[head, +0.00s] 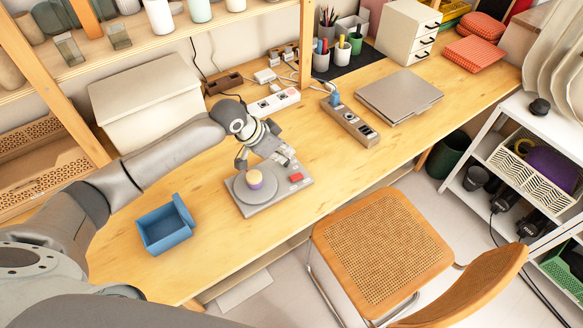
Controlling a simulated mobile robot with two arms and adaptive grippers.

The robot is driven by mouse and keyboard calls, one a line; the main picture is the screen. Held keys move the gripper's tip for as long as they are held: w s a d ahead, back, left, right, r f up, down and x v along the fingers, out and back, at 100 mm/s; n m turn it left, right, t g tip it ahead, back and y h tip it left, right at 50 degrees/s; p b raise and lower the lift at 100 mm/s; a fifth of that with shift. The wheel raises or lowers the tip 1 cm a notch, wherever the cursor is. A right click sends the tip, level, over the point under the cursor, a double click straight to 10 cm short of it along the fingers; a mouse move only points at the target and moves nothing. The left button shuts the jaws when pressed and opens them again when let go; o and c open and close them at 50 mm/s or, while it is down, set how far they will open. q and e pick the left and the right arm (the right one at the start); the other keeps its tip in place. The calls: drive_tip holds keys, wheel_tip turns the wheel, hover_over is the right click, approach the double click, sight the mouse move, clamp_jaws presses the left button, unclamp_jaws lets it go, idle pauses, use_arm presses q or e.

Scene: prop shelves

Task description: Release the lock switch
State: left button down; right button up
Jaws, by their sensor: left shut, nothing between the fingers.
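A grey flat device (272,203) lies on the wooden table, with a round plate on its left part. A red switch (296,177) sits on the right part of the device. I cannot tell the switch's position. My left gripper (285,159) is shut and empty, over the device's far edge, close to the red switch. I cannot tell whether it touches the device. My right gripper is not in view.
A blue open box (166,228) stands left of the device. A grey power box (353,125), a laptop (398,96) and a white power strip (274,103) lie farther back. A chair (383,250) stands at the front. The table right of the device is clear.

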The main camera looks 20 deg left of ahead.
use_arm(q)
drive_tip(key=p, duration=0.1)
hover_over(300, 175)
drive_tip(key=s+a, duration=0.2)
drive_tip(key=f, duration=0.4)
drive_tip(key=shift+w+d+f, duration=0.15)
drive_tip(key=shift+d+f, duration=0.05)
drive_tip(key=shift+f, duration=0.2)
wheel_tip(300, 175, down, 3)
drive_tip(key=shift+a+f+p, duration=0.15)
drive_tip(key=shift+f+p, duration=0.05)
drive_tip(key=shift+p, duration=0.3)
drive_tip(key=shift+s+f, duration=0.25)
drive_tip(key=shift+f, duration=0.3)
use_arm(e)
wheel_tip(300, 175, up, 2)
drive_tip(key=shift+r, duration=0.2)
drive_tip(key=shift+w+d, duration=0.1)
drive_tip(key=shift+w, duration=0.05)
